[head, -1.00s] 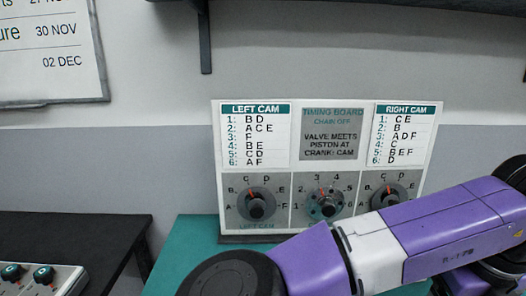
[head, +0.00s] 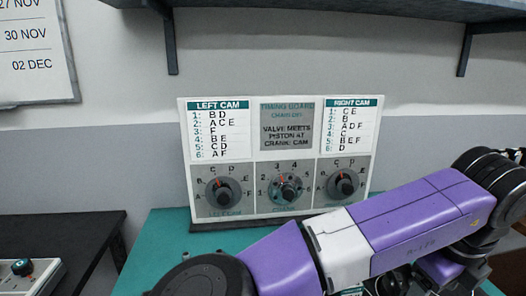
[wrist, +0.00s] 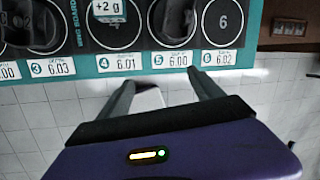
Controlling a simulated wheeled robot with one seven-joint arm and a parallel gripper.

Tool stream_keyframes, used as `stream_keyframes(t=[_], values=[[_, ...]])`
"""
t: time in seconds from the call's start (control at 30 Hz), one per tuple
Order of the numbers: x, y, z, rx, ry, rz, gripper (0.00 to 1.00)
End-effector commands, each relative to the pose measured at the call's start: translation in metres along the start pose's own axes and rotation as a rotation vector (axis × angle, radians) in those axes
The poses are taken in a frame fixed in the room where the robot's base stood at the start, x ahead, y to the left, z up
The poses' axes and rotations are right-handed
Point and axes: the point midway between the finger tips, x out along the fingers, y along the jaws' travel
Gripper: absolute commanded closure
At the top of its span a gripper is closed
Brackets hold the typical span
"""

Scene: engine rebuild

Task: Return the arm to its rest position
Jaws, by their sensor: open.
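My purple and white arm (head: 400,228) reaches across the lower right of the head view, in front of the timing board's lower right part. My gripper is out of sight in the head view. In the wrist view my gripper (wrist: 160,80) is open, its two dark fingers apart with nothing held between them. Beyond the fingers is a teal board (wrist: 185,62) with round dark wells and weight labels. A pale patch shows between the fingers; I cannot tell what it is.
The timing board (head: 278,208) with three knobs stands upright on the teal bench top (head: 165,240). A dark table (head: 60,235) with a knobbed panel (head: 30,282) is at left. A shelf (head: 330,14) hangs above. White floor tiles (wrist: 30,130) show below the teal board.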

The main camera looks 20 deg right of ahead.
Motion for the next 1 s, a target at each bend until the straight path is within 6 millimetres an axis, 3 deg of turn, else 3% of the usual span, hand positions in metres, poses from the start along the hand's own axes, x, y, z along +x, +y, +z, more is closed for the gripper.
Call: stream_keyframes(t=[0.23,0.37,0.5,0.63,0.8,1.0], values=[[-0.019,-0.061,0.02,-0.193,-0.062,-0.279,0.24],[-0.04,-0.101,0.028,-0.311,-0.053,-0.488,0.24],[-0.075,-0.143,0.038,-0.457,-0.007,-0.757,0.24],[-0.121,-0.172,0.051,-0.61,0.073,-1.039,0.24],[-0.182,-0.177,0.075,-0.812,0.2,-1.396,0.24],[-0.229,-0.143,0.106,-1.027,0.334,-1.75,0.24]])
